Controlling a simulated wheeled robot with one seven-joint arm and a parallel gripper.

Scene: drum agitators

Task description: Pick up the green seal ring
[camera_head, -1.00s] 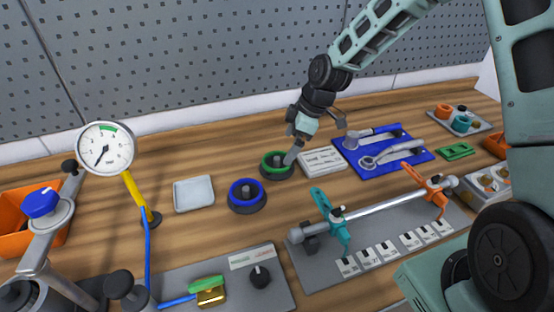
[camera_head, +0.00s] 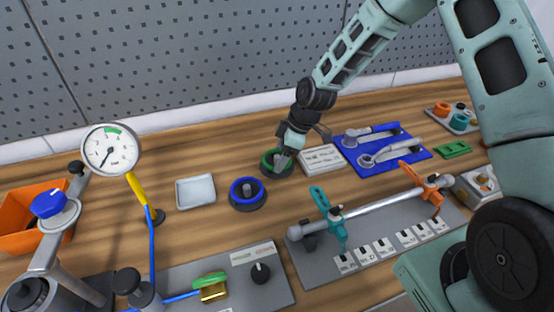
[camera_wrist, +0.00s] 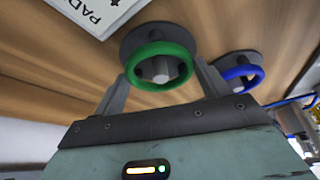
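The green seal ring (camera_head: 266,157) sits around the post of a dark round stand, towards the back of the bench. In the wrist view the green ring (camera_wrist: 136,72) lies between the two fingers of my gripper (camera_wrist: 160,75). The fingers are apart, one on each side of the ring. I cannot tell whether they touch it. In the head view my gripper (camera_head: 285,157) is over the ring and hides its right part.
A blue ring (camera_head: 236,193) on a similar stand is close by at front left. A white label plate (camera_head: 322,158) lies just right of the green ring. A pale tray (camera_head: 195,191) is at left. A rod fixture (camera_head: 375,214) stands at front right.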

